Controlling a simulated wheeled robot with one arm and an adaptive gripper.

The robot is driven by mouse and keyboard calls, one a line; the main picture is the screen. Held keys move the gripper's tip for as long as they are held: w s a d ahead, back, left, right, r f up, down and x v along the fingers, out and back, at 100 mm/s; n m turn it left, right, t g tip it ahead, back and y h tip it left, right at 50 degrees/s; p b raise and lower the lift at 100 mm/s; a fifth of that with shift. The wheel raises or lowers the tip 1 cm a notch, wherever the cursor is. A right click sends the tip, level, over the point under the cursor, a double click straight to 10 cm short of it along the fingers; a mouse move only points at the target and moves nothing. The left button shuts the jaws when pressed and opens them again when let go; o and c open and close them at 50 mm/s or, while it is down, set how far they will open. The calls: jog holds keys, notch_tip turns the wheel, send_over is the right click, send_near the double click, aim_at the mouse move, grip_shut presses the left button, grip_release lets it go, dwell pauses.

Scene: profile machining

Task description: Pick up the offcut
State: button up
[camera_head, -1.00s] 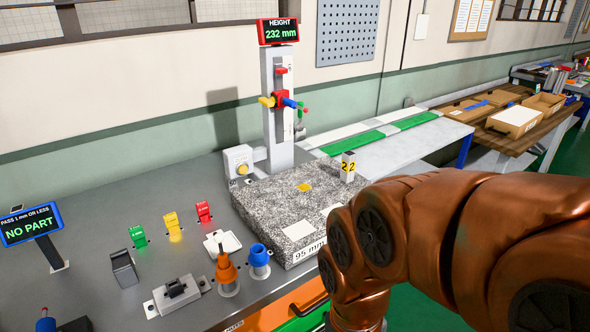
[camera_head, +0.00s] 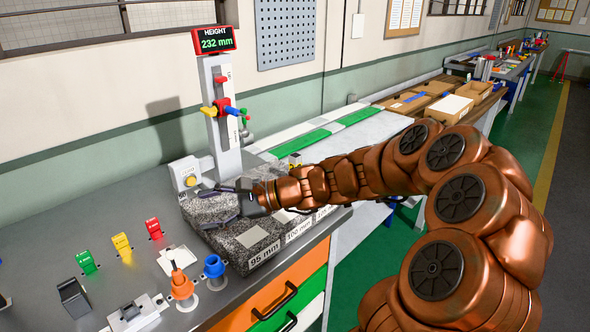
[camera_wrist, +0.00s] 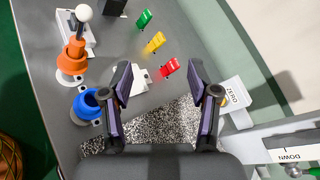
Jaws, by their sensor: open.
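No piece in view is plainly marked as the offcut. The yellow-labelled block is not visible in the wrist view.
The height gauge (camera_head: 220,125) stands behind the plate and reads 232 mm. Orange (camera_head: 181,284) and blue (camera_head: 214,268) holders stand in front. Green (camera_head: 86,262), yellow (camera_head: 121,243) and red (camera_head: 153,228) pieces stand to the left. A white-and-green surface (camera_head: 335,130) extends behind my arm.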

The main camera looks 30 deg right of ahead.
jog(key=w+d+m+t+h, duration=0.2)
jog(key=w+d+m+t, duration=0.35)
jog(key=d, duration=0.55)
jog(key=m+t+h, duration=0.4)
jog(key=m+h, duration=0.3)
jog(key=m, duration=0.5)
send_near(296, 166)
jog(key=shift+n, duration=0.25)
jog(key=w, duration=0.2)
jog(key=w+f, duration=0.1)
jog(key=w, duration=0.1)
jog(key=shift+d, duration=0.1)
jog(key=shift+p+x, duration=0.4)
jog(key=shift+x, duration=0.8)
jog(key=shift+p+x, duration=1.15)
jog(key=shift+x, duration=1.5)
jog(key=shift+d+f, duration=0.1)
jog(key=shift+d, duration=0.05)
grip_shut()
